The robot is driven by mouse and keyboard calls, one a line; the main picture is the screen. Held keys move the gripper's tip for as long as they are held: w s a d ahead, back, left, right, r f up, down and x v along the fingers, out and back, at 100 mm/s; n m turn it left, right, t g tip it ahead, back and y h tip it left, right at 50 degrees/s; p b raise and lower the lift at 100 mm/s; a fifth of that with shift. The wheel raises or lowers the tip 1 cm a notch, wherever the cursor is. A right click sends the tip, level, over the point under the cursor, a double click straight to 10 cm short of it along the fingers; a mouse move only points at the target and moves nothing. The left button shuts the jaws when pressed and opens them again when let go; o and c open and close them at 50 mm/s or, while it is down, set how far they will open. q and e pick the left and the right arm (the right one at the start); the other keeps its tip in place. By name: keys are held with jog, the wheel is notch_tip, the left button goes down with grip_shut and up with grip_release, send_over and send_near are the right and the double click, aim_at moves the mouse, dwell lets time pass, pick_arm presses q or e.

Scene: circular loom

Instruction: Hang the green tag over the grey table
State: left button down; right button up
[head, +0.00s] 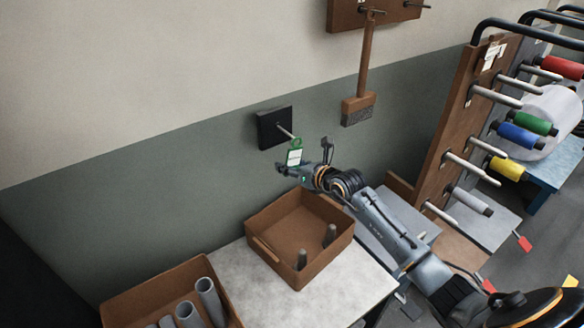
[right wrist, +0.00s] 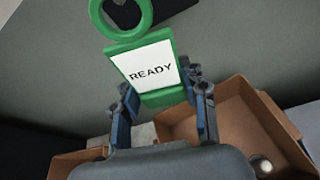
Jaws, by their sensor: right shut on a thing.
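The green tag (head: 294,157) has a white READY label and a ring at its top. It is upright in front of the wall, close to the tip of a metal peg (head: 285,131) on a black wall plate (head: 274,127). I cannot tell whether the peg is inside the ring. My right gripper (head: 293,169) is shut on the tag's lower end. In the right wrist view, the tag (right wrist: 150,72) stands between both fingers (right wrist: 163,100), its ring overlapping the dark plate behind. The grey table (head: 322,292) is below. My left gripper is not in view.
A brown box (head: 282,214) with grey cylinders stands on the table. Another box (head: 135,302) with grey tubes is at lower left. A brush (head: 358,107) hangs right of the plate. A rack with coloured spools (head: 454,120) stands at right.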

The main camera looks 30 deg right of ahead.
jog(key=shift+w+a+b, duration=0.1)
jog(key=shift+w+b, duration=0.2)
jog(key=shift+w, duration=0.35)
jog(key=shift+w, duration=0.25)
jog(key=shift+w+f, duration=0.1)
jog(key=shift+w, duration=0.1)
jog(key=shift+f, duration=0.15)
dwell(0.4)
jog(key=o, duration=1.4)
